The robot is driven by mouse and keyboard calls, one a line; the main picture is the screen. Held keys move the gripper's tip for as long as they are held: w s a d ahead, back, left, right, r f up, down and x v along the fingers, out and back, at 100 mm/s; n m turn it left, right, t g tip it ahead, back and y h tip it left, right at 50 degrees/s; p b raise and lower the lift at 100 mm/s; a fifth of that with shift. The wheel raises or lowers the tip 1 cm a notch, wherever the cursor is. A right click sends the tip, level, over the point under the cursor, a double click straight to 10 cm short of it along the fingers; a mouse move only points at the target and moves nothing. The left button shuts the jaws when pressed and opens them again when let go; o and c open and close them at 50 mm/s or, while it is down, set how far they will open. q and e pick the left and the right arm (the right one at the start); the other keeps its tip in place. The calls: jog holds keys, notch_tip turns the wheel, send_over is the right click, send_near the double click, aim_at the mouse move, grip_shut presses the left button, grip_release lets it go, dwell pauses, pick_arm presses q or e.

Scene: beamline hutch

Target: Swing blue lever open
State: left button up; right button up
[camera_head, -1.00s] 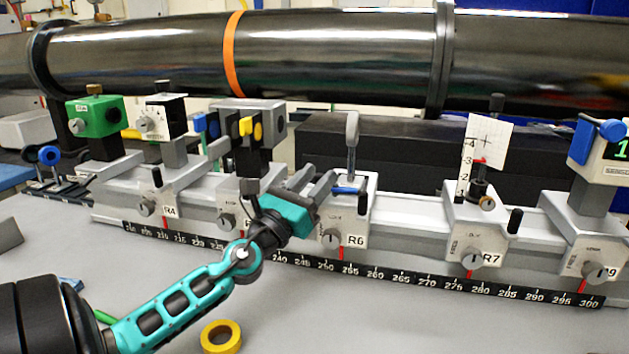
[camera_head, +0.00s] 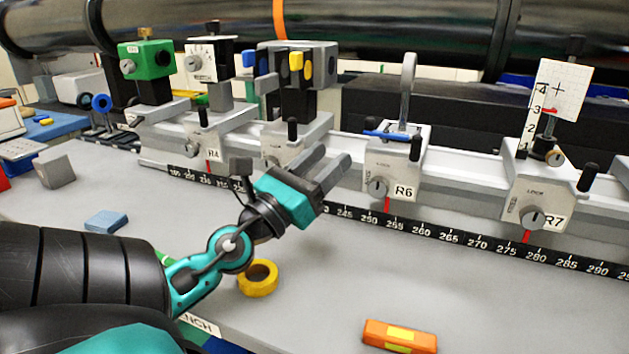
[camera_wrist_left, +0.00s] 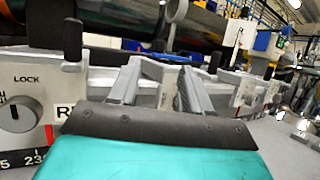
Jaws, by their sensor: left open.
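A thin blue lever (camera_head: 386,135) lies roughly level across the top of the white carrier marked R6 (camera_head: 393,172), at the foot of an upright grey looped post (camera_head: 407,88). My left gripper (camera_head: 335,156) is open and empty, in front of the rail and to the left of the R6 carrier. Its two grey fingers point up and right, with a small gap in the picture between them and the carrier. In the left wrist view the fingers (camera_wrist_left: 161,67) are apart with nothing between them. A small blue piece beyond them there may be the lever; I cannot tell. My right gripper is not in view.
The R7 carrier (camera_head: 541,205) with a target card stands to the right. A green box (camera_head: 146,60) and other mounts stand to the left.

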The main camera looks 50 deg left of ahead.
pick_arm(q)
jog(key=shift+b+v, duration=0.6)
jog(key=shift+v, duration=0.6)
